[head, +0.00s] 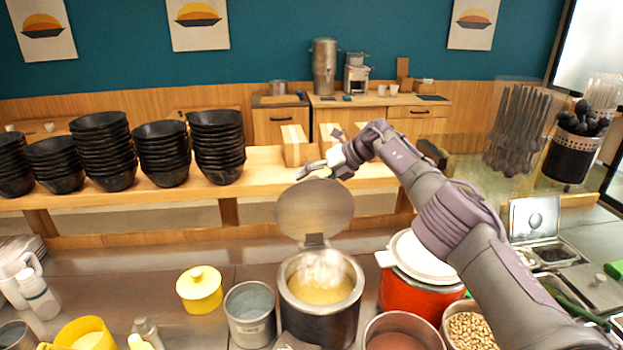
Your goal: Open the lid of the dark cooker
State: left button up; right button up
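The dark cooker (318,318) stands on the counter at the front centre, with pale yellow food (322,287) and white steam inside. Its round grey lid (314,208) stands up, tilted open on the hinge at the back rim. My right arm reaches in from the right, and my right gripper (309,170) is above and behind the lid's upper edge, seemingly apart from it. Its fingers are small and seen side-on, so I cannot tell whether they are open. My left gripper is not in view.
A red cooker (408,294) with a white lid stands right of the dark cooker, partly behind my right arm. A metal pot (250,328) and a yellow lidded pot (200,291) stand left. Stacks of black bowls (102,145) line the wooden shelf behind.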

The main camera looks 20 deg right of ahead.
jog(key=shift+d+r, duration=0.1)
jog(key=shift+s+d+r, duration=0.15)
jog(key=shift+d+r, duration=0.15)
jog(key=v, duration=1.1)
jog(key=shift+s+a+f, duration=0.1)
